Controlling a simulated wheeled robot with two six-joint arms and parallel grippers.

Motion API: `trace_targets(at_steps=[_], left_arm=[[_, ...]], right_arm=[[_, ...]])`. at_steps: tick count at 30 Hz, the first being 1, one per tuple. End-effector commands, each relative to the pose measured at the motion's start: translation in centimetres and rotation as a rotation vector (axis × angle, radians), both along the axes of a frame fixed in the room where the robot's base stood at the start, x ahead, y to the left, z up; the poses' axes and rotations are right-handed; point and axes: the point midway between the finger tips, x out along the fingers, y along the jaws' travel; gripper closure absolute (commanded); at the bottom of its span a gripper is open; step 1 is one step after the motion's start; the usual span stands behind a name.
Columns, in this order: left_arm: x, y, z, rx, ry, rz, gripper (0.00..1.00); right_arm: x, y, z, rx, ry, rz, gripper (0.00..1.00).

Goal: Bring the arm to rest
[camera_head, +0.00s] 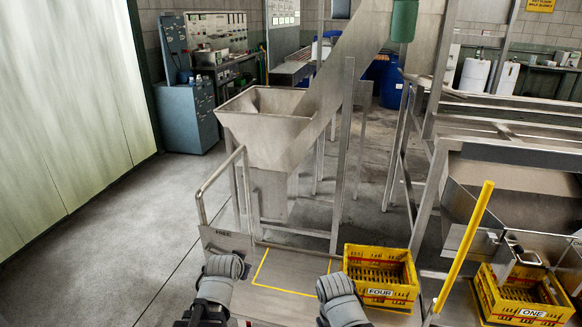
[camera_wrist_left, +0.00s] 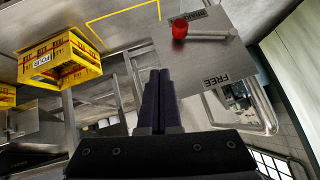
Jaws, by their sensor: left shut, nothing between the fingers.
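My left gripper (camera_wrist_left: 158,76) shows in the left wrist view with its two dark fingers together and nothing between them. Its fingers point toward a metal panel marked FREE (camera_wrist_left: 200,60), apart from any crate. In the head view my left arm (camera_head: 218,285) comes up from the bottom edge, below the FREE panel (camera_head: 229,241). My right arm (camera_head: 341,300) shows at the bottom centre; its gripper is not visible.
A crate marked ONE (camera_head: 528,309) is farther right, past a yellow bar (camera_head: 464,245). A metal hopper (camera_head: 262,138) stands ahead. Open floor (camera_head: 120,240) lies left.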

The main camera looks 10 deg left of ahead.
Motion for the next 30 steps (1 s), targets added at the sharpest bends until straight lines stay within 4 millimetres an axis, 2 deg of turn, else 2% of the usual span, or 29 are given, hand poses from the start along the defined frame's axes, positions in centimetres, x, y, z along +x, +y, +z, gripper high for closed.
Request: trace_targets(at_steps=[4,6,9,12,17,18,19,26,30], left_arm=[[-3.2,-5.6,-2.7,-0.033,0.195,-0.047,1.00],[-5.8,-8.5,-4.1,-0.038,0.321,-0.062,1.00],[-9.4,-11.5,-5.4,-0.026,0.479,-0.068,1.00],[-12.8,-13.6,-6.1,0.000,0.613,-0.065,1.00],[-17.9,-15.9,-6.3,0.064,0.792,-0.045,1.00],[-18.8,-16.1,-5.7,0.078,0.825,-0.037,1.00],[-18.5,-15.9,-4.4,0.072,0.818,-0.035,1.00],[-18.4,-15.8,0.3,0.069,0.814,-0.034,1.00],[-18.3,-15.8,3.8,0.069,0.813,-0.034,1.00]], right_arm=[[0.0,0.0,0.0,0.000,0.000,0.000,1.00],[0.0,0.0,0.0,0.000,0.000,0.000,1.00],[0.0,0.0,0.0,0.000,0.000,0.000,1.00],[0.0,0.0,0.0,0.000,0.000,0.000,1.00],[0.0,0.0,0.0,0.000,0.000,0.000,1.00],[0.0,0.0,0.6,0.000,0.000,0.000,1.00],[0.0,0.0,1.9,0.000,0.000,0.000,1.00],[0.0,0.0,6.6,0.000,0.000,0.000,1.00],[0.0,0.0,10.1,0.000,0.000,-0.001,1.00]])
